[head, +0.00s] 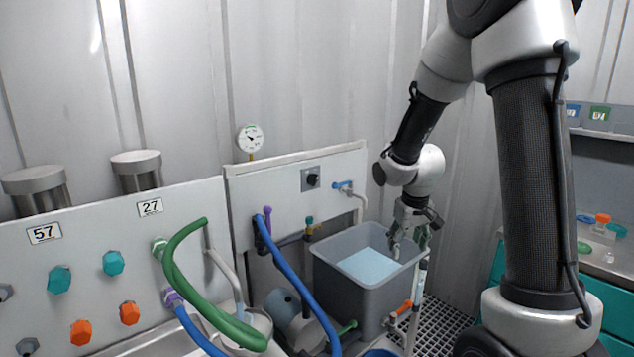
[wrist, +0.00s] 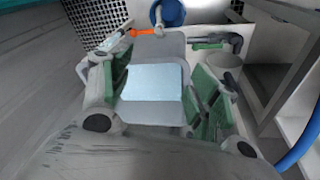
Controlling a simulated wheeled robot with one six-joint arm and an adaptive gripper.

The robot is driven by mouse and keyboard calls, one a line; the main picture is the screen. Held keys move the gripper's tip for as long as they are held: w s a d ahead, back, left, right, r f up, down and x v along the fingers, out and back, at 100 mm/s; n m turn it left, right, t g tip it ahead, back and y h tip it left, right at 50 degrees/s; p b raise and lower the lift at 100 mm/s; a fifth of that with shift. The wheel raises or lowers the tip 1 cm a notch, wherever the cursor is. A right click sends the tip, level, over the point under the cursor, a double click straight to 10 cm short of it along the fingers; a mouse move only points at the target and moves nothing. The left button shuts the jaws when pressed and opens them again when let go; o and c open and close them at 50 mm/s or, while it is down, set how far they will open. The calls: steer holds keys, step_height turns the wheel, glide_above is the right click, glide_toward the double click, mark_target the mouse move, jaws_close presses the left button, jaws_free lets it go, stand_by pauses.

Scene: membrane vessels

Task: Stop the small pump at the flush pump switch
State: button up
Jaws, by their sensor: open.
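The flush pump switch appears to be the black rotary knob on a small grey plate (head: 311,179), mounted on the white panel above the tank. Its exact setting is too small to tell. A small pump with a blue-grey round end (head: 282,303) sits low, left of the grey tank, partly hidden by hoses. My gripper (head: 402,243) is at the tank's right rim, right of and below the switch, and apart from it. In the wrist view my gripper (wrist: 162,100) has its green-padded fingers spread, with nothing between them, above the tank. The switch is not visible there.
The grey tank (head: 330,270) holds pale blue liquid (head: 368,266). A blue-handled tap (head: 343,186) is right of the switch. A blue hose (head: 290,272) and a green hose (head: 180,285) cross the front left. A gauge (head: 250,138) is above the panel.

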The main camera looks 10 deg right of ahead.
steer(key=w+a+f+t, duration=0.1)
steer(key=w+f, duration=0.3)
steer(key=w, duration=0.2)
steer(key=w+f+t, duration=0.2)
steer(key=w+f, duration=0.2)
steer(key=w, duration=0.2)
steer(key=n+t+y, duration=0.2)
steer(key=t+y, duration=0.7)
steer(key=t, duration=0.2)
glide_toward(316, 180)
steer(key=w, duration=0.2)
steer(key=x, duration=0.7)
steer(key=shift+w+a+r, duration=0.1)
steer(key=shift+w+a, duration=0.1)
steer(key=shift+a, duration=0.3)
steer(key=c, duration=1)
